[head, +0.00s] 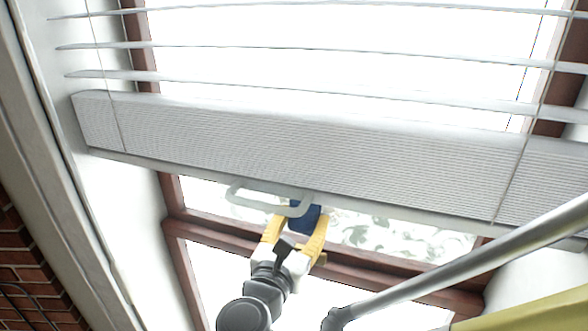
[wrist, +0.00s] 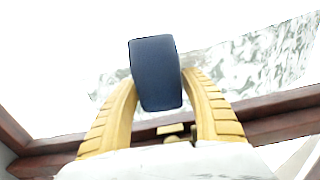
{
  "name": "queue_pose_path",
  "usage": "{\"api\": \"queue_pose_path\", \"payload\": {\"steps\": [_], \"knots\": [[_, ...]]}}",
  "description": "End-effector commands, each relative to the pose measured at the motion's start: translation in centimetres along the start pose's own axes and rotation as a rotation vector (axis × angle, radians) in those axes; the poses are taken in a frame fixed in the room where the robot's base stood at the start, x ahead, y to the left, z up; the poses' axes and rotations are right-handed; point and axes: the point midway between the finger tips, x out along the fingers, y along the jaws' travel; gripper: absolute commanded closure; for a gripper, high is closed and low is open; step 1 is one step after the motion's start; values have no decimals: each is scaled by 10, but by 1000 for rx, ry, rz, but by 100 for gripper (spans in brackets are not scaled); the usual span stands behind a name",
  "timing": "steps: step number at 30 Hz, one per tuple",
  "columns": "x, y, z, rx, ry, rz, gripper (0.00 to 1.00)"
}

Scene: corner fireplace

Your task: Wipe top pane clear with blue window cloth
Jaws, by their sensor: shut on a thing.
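My gripper (head: 296,238) with yellow fingers is shut on the blue cloth (head: 304,217), just below the blind in the head view. In the wrist view the blue cloth (wrist: 155,72) stands up between the fingertips of my gripper (wrist: 158,85). The top pane (head: 400,236) shows under the blind as a bright strip with mottled grey-white smears, mostly right of the cloth. The smears also show in the wrist view (wrist: 255,62), right of the cloth and a little to its left. I cannot tell whether the cloth touches the glass.
A slatted blind with a thick bottom stack (head: 300,155) hangs over the window's upper part. A pale looped handle (head: 262,187) sits beside the cloth. A brown frame bar (head: 400,283) runs below the pane. A grey pole (head: 460,258) crosses the lower right.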

Motion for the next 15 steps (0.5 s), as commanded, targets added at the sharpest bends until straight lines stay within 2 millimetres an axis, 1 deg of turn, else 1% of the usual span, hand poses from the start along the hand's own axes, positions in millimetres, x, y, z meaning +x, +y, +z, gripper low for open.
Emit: {"api": "queue_pose_path", "payload": {"steps": [9, 15], "knots": [[0, -30, 2, 0, 0, -3, 69], [0, -36, 2, 0, 0, -2, 69]]}}
